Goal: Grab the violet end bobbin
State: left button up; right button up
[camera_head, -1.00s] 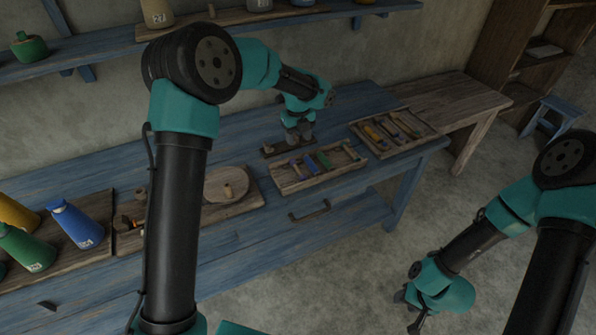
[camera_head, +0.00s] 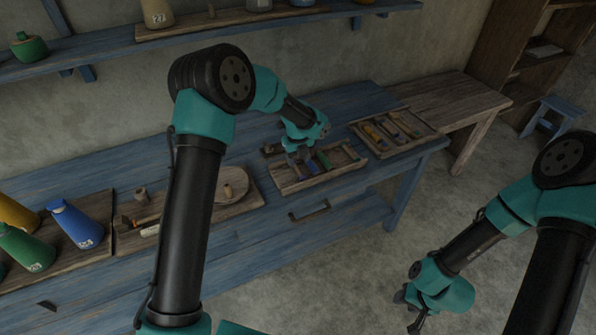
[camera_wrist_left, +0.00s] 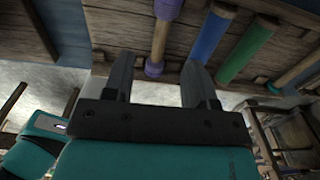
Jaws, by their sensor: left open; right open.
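In the left wrist view, the violet end bobbin (camera_wrist_left: 158,42) is a pale wooden rod with violet ends, lying in a wooden tray (camera_wrist_left: 117,28). My left gripper (camera_wrist_left: 156,68) is open, with a finger on each side of the bobbin's near violet end. I cannot tell whether either finger touches it. In the head view my left gripper (camera_head: 298,157) is over the left part of the tray (camera_head: 290,187) and mostly hides the bobbin. My right gripper (camera_head: 410,305) hangs open and empty, away from the bench.
A blue bobbin (camera_wrist_left: 210,35) and a green bobbin (camera_wrist_left: 247,48) lie to the right of the violet one. Coloured bottles (camera_head: 76,224) and a round wooden board (camera_head: 226,185) are at the left.

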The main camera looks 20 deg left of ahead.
aim_at(298, 169)
pick_arm(q)
jog(key=shift+f, duration=2.6)
jog(key=shift+c, duration=0.2)
grip_shut()
